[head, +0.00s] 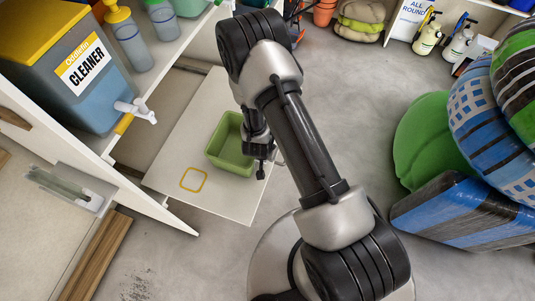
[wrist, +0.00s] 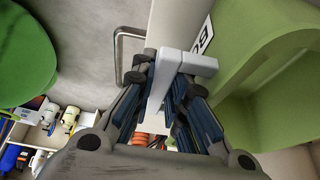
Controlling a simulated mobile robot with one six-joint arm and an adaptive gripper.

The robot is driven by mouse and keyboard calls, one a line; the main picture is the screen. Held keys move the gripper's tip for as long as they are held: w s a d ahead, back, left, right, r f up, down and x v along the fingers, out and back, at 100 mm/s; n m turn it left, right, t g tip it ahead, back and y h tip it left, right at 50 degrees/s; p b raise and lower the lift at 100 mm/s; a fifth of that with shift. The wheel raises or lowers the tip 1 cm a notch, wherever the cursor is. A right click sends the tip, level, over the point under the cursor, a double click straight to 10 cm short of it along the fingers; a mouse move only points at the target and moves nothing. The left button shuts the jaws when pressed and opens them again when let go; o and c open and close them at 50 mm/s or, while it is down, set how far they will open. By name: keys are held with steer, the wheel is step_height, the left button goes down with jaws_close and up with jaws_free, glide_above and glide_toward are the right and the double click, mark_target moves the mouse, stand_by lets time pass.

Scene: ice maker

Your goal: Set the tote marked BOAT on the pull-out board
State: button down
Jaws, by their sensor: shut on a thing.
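A green open tote (head: 222,160) is over or on the white pull-out board (head: 170,165); I cannot tell whether its base touches. In the wrist view the tote (wrist: 290,55) fills the right side, with part of a white label (wrist: 201,36) showing letters that look like "BO". My gripper (head: 262,165) is at the tote's right side. In the wrist view my gripper (wrist: 162,88) is shut on a pale grey T-shaped handle (wrist: 185,62) beside the tote. The tote's inside looks empty where it shows.
A yellow square outline (head: 193,180) marks bare board in front of the tote. A cleaner tank with tap (head: 85,75) stands on the shelf to the left. A metal pull (wrist: 121,50) shows beside the board edge. Green and blue bulky items (head: 430,140) stand at right.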

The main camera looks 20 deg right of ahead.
steer(key=shift+r, duration=0.15)
steer(key=c, duration=2)
jaws_free()
steer(key=shift+f, duration=0.2)
steer(key=shift+c, duration=0.2)
steer(key=o, duration=0.5)
steer(key=shift+c, duration=0.2)
